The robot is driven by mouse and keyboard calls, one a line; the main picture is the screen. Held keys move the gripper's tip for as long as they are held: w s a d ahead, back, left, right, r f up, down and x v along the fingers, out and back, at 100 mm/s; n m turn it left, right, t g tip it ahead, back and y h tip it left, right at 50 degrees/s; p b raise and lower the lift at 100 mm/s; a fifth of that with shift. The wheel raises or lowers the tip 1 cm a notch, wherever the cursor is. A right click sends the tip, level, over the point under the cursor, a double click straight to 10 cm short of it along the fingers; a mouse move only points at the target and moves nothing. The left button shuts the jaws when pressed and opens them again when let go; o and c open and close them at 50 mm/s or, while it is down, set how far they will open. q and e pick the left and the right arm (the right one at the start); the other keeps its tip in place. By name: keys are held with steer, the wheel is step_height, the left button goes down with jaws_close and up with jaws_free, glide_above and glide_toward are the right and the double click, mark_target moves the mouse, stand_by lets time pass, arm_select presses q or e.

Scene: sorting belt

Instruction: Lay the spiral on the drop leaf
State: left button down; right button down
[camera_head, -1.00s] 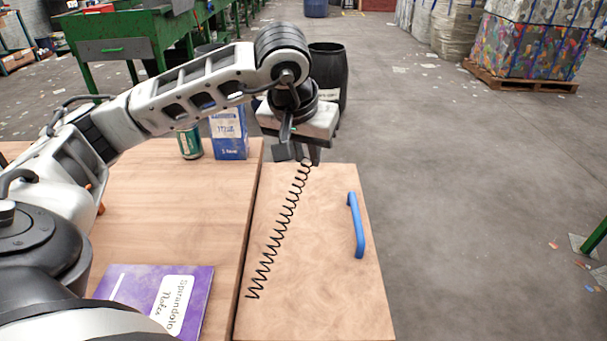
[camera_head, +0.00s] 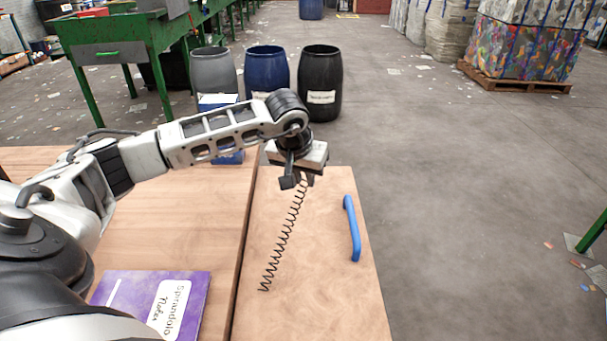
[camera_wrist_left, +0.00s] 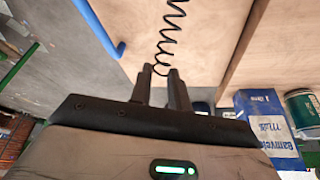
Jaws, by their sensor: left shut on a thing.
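The spiral (camera_head: 281,241) is a thin black coil stretched over the drop leaf (camera_head: 318,301), a light wooden panel to the right of the table's seam. My left gripper (camera_head: 302,184) is shut on the spiral's far end, near the leaf's far edge. The coil runs from there toward the near left; whether its near end touches the leaf I cannot tell. The left wrist view shows the spiral (camera_wrist_left: 168,42) coming out from between the fingertips (camera_wrist_left: 160,72). My right gripper is not in view.
A blue handle (camera_head: 352,230) stands on the leaf's right side. A purple notebook (camera_head: 135,290) lies on the table (camera_head: 190,230). A blue carton (camera_wrist_left: 268,125) and a green can (camera_wrist_left: 302,108) show in the wrist view. Barrels (camera_head: 320,80) stand beyond, with open floor on the right.

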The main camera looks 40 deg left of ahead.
arm_select(q)
steer(key=c, duration=1.3)
jaws_free()
steer(key=shift+f, duration=0.1)
steer(key=shift+r, duration=0.3)
steer(key=v, duration=1.1)
steer(key=shift+s+r, duration=0.2)
steer(key=shift+r, duration=0.15)
